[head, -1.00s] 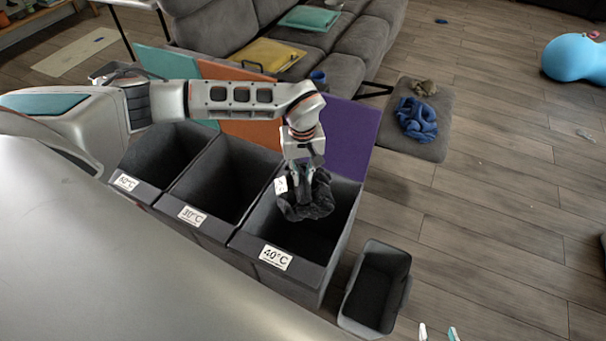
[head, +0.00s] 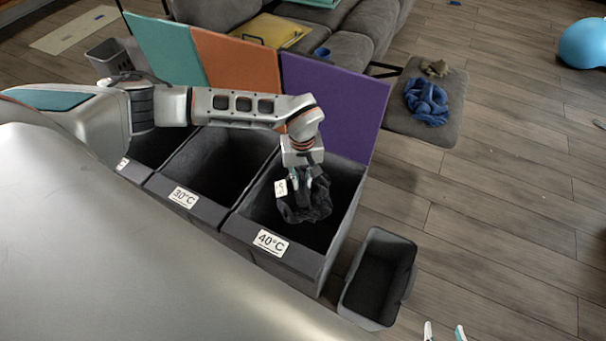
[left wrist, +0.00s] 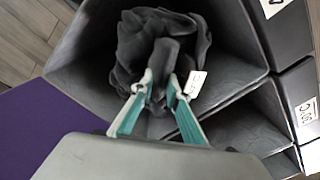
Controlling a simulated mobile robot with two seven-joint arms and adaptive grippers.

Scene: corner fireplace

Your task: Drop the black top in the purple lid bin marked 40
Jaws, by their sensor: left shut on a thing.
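My left gripper (head: 307,183) is shut on the black top (head: 309,208), a dark crumpled cloth with a white tag. The top hangs within the opening of the grey bin marked 40°C (head: 303,258), whose purple lid (head: 336,105) stands raised behind it. The left wrist view shows the gripper (left wrist: 161,88) pinching the top (left wrist: 150,42) over the bin's inside, with the tag to the right. Whether the cloth touches the bin floor cannot be told. My right gripper (head: 444,332) shows only its two fingertips at the bottom edge, apart, with nothing visible between them.
The 30°C bin (head: 200,207), with an orange lid (head: 235,70), adjoins on the left, and a teal-lidded bin lies beyond it. A small grey open basket (head: 400,250) stands right of the 40°C bin. A blue cloth (head: 426,102) lies on a grey cushion (head: 450,125).

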